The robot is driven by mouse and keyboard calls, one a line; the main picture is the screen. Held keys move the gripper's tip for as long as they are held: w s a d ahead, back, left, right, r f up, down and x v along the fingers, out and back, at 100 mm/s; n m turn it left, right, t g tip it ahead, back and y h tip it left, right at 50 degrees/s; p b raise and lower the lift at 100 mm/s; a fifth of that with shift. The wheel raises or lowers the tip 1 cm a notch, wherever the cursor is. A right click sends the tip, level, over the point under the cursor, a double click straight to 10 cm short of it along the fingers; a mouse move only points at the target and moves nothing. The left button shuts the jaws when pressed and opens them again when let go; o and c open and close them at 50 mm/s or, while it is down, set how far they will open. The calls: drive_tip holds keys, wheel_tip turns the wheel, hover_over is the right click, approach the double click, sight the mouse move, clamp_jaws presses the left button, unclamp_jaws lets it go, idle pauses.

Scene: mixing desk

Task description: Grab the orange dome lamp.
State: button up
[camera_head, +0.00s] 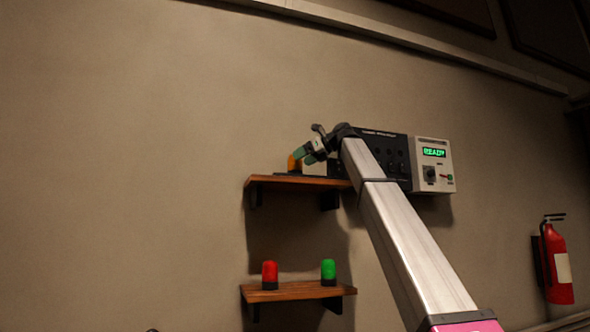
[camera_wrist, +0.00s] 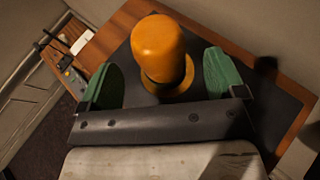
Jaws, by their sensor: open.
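The orange dome lamp (camera_wrist: 160,50) stands on a dark mat (camera_wrist: 122,62) on the upper wooden shelf. In the wrist view it shows between the two green fingers of my gripper (camera_wrist: 165,82), a little beyond them, with a gap on each side. My gripper is open and empty. In the head view the lamp (camera_head: 294,163) shows only partly at the left of the upper shelf (camera_head: 280,181), with my gripper (camera_head: 312,153) just to its right and partly over it.
A black panel and a white box reading READY (camera_head: 433,165) are on the wall to the right. A lower shelf (camera_head: 300,291) holds a red lamp (camera_head: 269,273) and a green lamp (camera_head: 328,270). A fire extinguisher (camera_head: 556,265) hangs at far right.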

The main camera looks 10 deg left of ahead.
sight(295, 163)
drive_tip(key=x, duration=0.4)
drive_tip(key=shift+a+f, duration=0.2)
drive_tip(key=shift+f, duration=0.05)
drive_tip(key=shift+c, duration=0.4)
drive_tip(key=c, duration=1)
drive_tip(key=shift+c, duration=0.3)
drive_tip(key=shift+r, duration=0.1)
